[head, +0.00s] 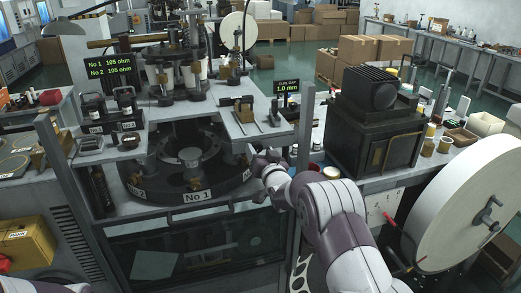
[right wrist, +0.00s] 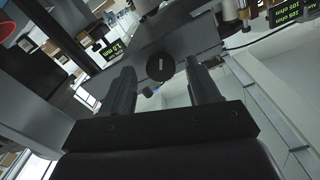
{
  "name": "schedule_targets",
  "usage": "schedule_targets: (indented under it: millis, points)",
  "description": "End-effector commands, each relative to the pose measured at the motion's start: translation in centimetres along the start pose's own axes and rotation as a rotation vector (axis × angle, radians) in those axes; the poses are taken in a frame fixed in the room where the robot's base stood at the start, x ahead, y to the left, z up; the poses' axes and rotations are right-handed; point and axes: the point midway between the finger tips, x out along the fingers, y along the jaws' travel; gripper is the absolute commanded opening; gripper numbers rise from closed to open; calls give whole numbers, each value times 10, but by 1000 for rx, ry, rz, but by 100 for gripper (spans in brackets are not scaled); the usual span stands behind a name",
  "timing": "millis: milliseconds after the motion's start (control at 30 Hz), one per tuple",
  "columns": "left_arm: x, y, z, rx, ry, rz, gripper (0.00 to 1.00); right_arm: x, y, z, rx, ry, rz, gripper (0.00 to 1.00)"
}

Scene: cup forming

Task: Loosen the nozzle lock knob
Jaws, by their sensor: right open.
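In the right wrist view a round black knob (right wrist: 159,67) with a white line on its face shows just past my fingertips, roughly centred between them; it looks like the nozzle lock knob. My right gripper (right wrist: 161,82) is open, its two dark fingers apart with nothing between them that I can see held. In the head view my right gripper (head: 261,161) is at the right side of the No 1 turntable (head: 222,188), below the small raised shelf. I cannot make out the knob in the head view. My left gripper is out of view.
A raised grey shelf (head: 224,122) overhangs the turntable close to my right gripper. A metal post (head: 306,125) stands just right of it. A black boxy machine (head: 377,125) and a large white reel (head: 465,205) stand to the right of my arm.

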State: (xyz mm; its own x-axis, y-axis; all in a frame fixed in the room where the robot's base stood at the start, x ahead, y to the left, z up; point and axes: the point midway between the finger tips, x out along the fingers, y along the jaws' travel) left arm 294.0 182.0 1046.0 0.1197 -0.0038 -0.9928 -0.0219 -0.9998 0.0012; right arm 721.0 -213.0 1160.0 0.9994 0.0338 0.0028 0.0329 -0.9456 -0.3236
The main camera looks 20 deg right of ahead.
Motion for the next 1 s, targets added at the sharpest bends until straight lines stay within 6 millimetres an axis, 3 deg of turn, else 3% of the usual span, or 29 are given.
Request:
schedule_targets:
  millis: [233, 267, 400, 433, 733, 1000]
  points:
    - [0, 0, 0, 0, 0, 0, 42, 1, 0, 1, 0, -1, 0, 61]
    - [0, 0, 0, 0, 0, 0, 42, 1, 0, 1, 0, -1, 0, 55]
    - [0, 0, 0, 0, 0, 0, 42, 1, 0, 1, 0, -1, 0, 9]
    - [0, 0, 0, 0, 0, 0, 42, 1, 0, 1, 0, -1, 0, 5]
    - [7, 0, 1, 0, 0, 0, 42, 1, 1, 2, -29, 0, 0, 5]
    - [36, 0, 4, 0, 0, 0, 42, 1, 2, 6, -184, 2, -1, 5]
